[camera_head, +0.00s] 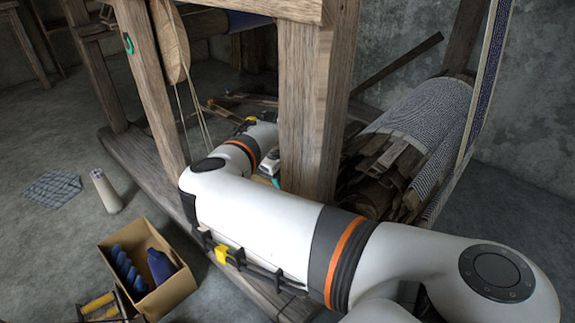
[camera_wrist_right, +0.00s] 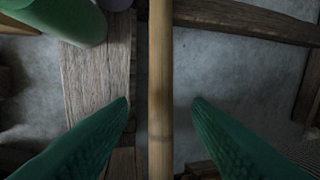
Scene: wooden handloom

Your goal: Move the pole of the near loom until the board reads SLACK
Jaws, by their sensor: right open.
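A light wooden pole (camera_wrist_right: 160,50) runs from top to bottom through the middle of the right wrist view. My right gripper (camera_wrist_right: 161,101) is open, with one green finger on each side of the pole and a visible gap to each. In the head view my right arm reaches from the lower right into the loom (camera_head: 305,110). Its far end is partly hidden by a thick post, and I cannot make out the pole there. My left gripper is in neither view. No board with a reading is in sight.
A wood beam (camera_wrist_right: 95,75) and a green cylinder (camera_wrist_right: 50,18) lie left of the pole. A large patterned cloth roll (camera_head: 430,115) is at right. A cardboard box (camera_head: 180,290), a pale cylinder (camera_head: 105,190) and a checked cloth (camera_head: 53,188) are on the floor at left.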

